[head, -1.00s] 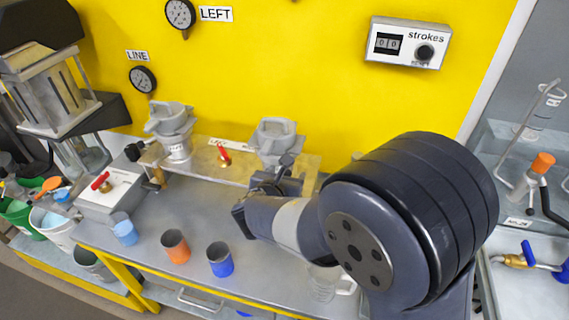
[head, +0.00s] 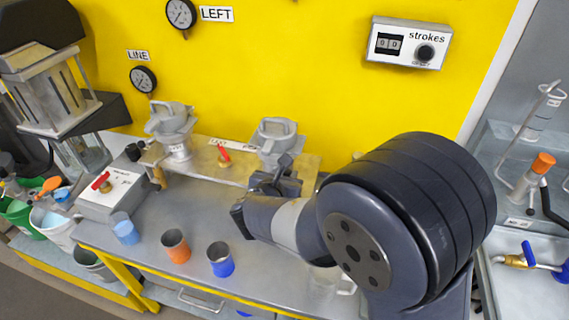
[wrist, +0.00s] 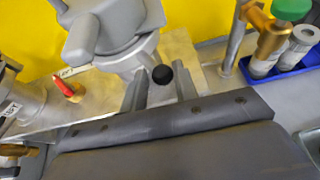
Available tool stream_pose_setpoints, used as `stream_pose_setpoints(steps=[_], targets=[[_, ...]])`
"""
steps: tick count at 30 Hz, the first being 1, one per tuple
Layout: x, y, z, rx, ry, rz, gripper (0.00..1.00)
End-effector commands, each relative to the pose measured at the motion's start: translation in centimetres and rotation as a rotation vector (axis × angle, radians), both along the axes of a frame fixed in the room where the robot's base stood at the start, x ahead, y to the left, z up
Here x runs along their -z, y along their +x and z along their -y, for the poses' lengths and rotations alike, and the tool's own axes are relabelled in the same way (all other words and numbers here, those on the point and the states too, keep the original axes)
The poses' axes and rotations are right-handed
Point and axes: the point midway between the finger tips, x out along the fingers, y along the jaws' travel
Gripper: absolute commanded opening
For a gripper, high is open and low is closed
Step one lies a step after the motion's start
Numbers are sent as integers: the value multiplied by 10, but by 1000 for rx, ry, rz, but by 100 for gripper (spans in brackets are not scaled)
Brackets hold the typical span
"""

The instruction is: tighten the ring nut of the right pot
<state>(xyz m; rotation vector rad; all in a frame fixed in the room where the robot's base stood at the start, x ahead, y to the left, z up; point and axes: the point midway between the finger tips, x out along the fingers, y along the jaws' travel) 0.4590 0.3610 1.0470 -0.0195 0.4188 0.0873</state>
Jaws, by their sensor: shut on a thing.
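The right pot (head: 277,140) is a grey metal vessel with a looped lid, upright on the bench's back ledge. In the wrist view it shows large at upper left (wrist: 125,50). A black knob (wrist: 162,75), apparently the end of the ring nut's handle, shows between my two fingers, in front of the pot. My gripper (head: 281,172) reaches the front of the pot, its fingers (wrist: 160,88) closed around that handle. The ring nut itself is mostly hidden, so its threads and seating cannot be seen.
The left pot (head: 173,132) stands on the same ledge, with a red-handled valve (head: 223,153) between the pots. Orange (head: 175,246) and blue (head: 220,260) cups stand at the bench front. A brass valve (wrist: 268,30) stands right of the right pot. The middle bench is bare.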

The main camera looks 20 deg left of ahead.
Motion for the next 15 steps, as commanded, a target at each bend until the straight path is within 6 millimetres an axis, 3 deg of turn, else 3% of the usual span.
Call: stream_pose_setpoints(steps=[6,15], targets=[[1,-9,-13,1,-2,-3,14],[1,-9,-15,-1,0,-2,13]])
